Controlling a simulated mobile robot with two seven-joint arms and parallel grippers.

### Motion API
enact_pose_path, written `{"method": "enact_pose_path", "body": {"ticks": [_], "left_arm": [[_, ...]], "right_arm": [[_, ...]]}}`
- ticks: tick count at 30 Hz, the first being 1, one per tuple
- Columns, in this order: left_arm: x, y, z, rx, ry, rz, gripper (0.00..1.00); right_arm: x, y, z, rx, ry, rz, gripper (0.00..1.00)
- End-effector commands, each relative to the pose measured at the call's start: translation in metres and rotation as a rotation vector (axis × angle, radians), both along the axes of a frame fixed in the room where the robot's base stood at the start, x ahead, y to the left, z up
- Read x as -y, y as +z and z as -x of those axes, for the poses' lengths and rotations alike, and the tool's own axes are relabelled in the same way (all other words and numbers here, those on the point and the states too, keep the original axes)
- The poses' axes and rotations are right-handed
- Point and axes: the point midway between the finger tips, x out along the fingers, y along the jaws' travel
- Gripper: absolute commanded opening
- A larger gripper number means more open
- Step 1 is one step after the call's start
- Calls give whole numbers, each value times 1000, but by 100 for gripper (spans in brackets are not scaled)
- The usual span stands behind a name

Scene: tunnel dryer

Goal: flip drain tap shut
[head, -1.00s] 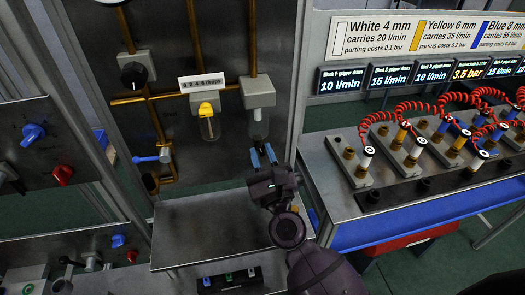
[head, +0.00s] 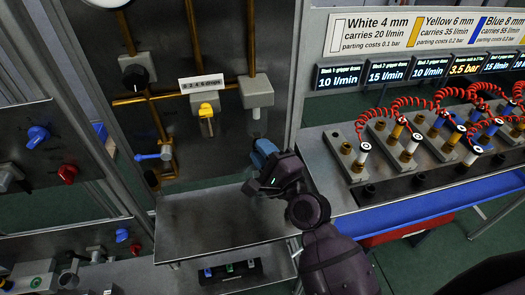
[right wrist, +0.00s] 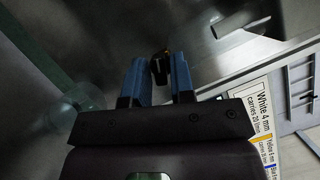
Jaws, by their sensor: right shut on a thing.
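My right gripper (head: 264,148) is in front of the panel, just below the right grey block (head: 257,92) with its clear bowl. In the right wrist view its two blue fingers (right wrist: 160,78) stand on either side of a small black-and-brass piece (right wrist: 160,66), apparently the drain tap, and are shut on it. In the head view the fingers and wrist hide this piece, so I cannot tell how its lever lies. My left gripper is not in view.
A metal shelf (head: 215,220) lies below. A blue-handled valve (head: 150,157) and a yellow-topped unit (head: 206,110) are on the panel to the left. A metal upright (head: 295,75) stands close right, before the bench with red coiled hoses (head: 415,105).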

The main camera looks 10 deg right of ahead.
Motion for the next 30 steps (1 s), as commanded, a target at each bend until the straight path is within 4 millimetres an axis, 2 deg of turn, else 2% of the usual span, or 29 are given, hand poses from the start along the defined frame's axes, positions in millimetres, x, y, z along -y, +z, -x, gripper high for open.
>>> {"method": "enact_pose_path", "body": {"ticks": [6, 15, 30], "left_arm": [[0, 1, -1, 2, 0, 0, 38], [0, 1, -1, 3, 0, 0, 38], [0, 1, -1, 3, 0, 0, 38]], "right_arm": [[-1, 3, 0, 3, 1, 172, 0], [-1, 3, 0, 2, 1, 328, 0], [-1, 2, 0, 1, 1, 385, 0]]}}
